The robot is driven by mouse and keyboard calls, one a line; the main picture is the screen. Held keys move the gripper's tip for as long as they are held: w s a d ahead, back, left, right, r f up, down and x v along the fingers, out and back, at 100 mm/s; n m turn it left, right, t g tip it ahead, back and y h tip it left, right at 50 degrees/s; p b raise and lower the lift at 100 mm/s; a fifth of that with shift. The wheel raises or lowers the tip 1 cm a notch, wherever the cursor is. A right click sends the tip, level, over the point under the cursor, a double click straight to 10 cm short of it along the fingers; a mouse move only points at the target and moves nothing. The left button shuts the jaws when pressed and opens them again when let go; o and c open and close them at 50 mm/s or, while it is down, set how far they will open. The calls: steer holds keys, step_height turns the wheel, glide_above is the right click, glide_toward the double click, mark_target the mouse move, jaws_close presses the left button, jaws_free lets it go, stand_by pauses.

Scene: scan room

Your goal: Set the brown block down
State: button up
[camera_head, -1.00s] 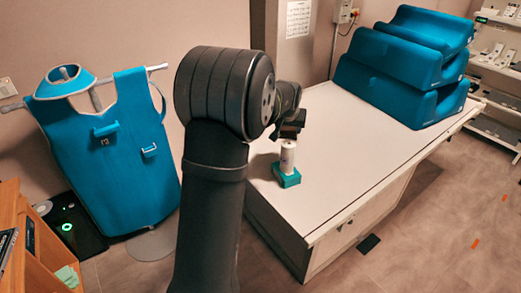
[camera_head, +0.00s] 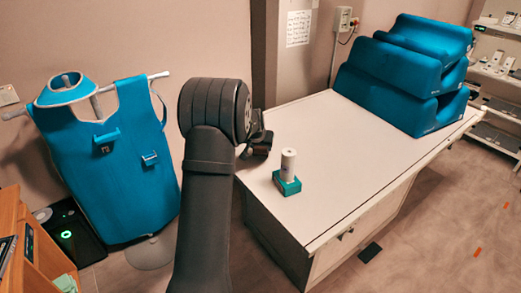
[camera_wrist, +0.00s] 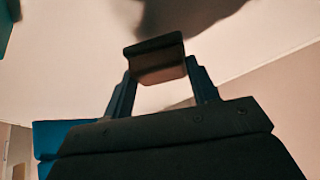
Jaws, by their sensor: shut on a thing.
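The brown block (camera_wrist: 156,63) is between the two fingers of my gripper (camera_wrist: 162,80) in the wrist view. My gripper is shut on it. A pale surface with a dark shadow shows beyond the block. In the head view my gripper (camera_head: 260,148) is over the left back edge of the white-topped table (camera_head: 345,150), partly hidden behind my arm. The block is dark and hard to make out there. I cannot tell whether it touches the table.
A white cylinder (camera_head: 288,164) stands on a teal block (camera_head: 287,183) just right of my gripper. Blue foam cushions (camera_head: 390,75) are stacked at the table's far right. The table middle is clear. A blue apron (camera_head: 110,160) hangs at the left.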

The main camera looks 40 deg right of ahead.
steer(key=shift+f, duration=0.85)
steer(key=o, duration=1)
steer(key=shift+f, duration=0.15)
steer(key=shift+s+r, duration=0.1)
steer(key=shift+r, duration=0.25)
steer(key=v, duration=1.1)
steer(key=shift+a+r, duration=0.2)
steer(key=shift+r, duration=0.05)
steer(key=shift+f, duration=0.1)
